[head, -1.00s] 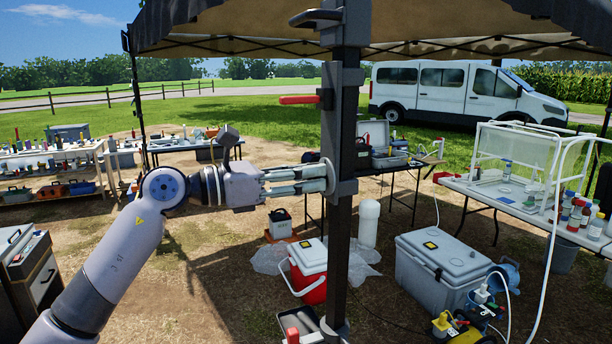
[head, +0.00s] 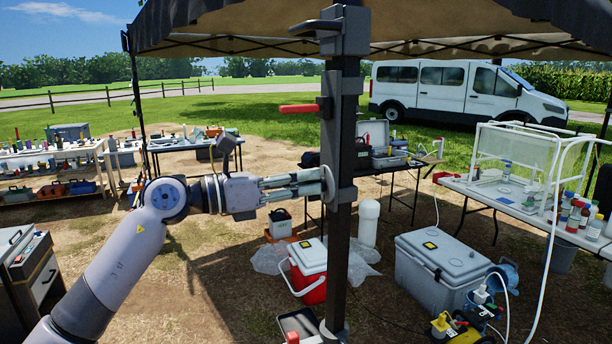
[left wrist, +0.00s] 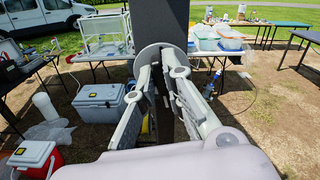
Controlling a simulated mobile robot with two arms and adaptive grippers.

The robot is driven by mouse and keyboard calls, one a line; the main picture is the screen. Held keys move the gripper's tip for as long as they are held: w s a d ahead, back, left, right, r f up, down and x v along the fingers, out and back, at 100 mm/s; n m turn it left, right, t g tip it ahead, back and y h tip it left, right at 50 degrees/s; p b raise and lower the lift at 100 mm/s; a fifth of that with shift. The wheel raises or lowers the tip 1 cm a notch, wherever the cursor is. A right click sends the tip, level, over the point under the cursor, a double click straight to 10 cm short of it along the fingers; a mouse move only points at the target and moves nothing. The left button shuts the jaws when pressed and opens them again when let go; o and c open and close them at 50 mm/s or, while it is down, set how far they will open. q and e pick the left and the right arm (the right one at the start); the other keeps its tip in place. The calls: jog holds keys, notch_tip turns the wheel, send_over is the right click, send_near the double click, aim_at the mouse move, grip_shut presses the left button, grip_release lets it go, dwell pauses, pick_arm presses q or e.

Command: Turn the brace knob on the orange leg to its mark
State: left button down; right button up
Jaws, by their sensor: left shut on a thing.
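The near leg is an upright, dark post (head: 341,240) in the head view; I see no orange on its shaft. A pale, round, disc-like knob (head: 330,186) sits on its left side, with the disc also showing in the left wrist view (left wrist: 147,56). My left gripper (head: 322,183) reaches in from the left, and its fingers are shut on the knob. I cannot make out the mark. My right gripper is not in view.
A red lever (head: 299,108) and a black handle (head: 315,27) stick out leftward from the post, above the gripper. A red-and-white cooler (head: 308,270) and a big grey cooler (head: 447,262) stand on the ground. Tables with gear stand behind.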

pick_arm(q)
jog(key=n+p, duration=0.3)
jog(key=n, duration=0.1)
jog(key=f+n+p, duration=0.1)
jog(key=n+p, duration=0.7)
jog(key=shift+w+a+f, duration=0.1)
jog(key=shift+w+f, duration=0.1)
jog(key=shift+w, duration=0.05)
jog(key=n, duration=0.4)
jog(key=shift+n, duration=0.4)
jog(key=n, duration=0.4)
jog(key=shift+f+n, duration=0.15)
jog(key=shift+n, duration=0.15)
jog(key=n, duration=1.2)
jog(key=shift+s+f, duration=0.1)
jog(key=shift+s, duration=0.2)
jog(key=c, duration=1.6)
grip_release()
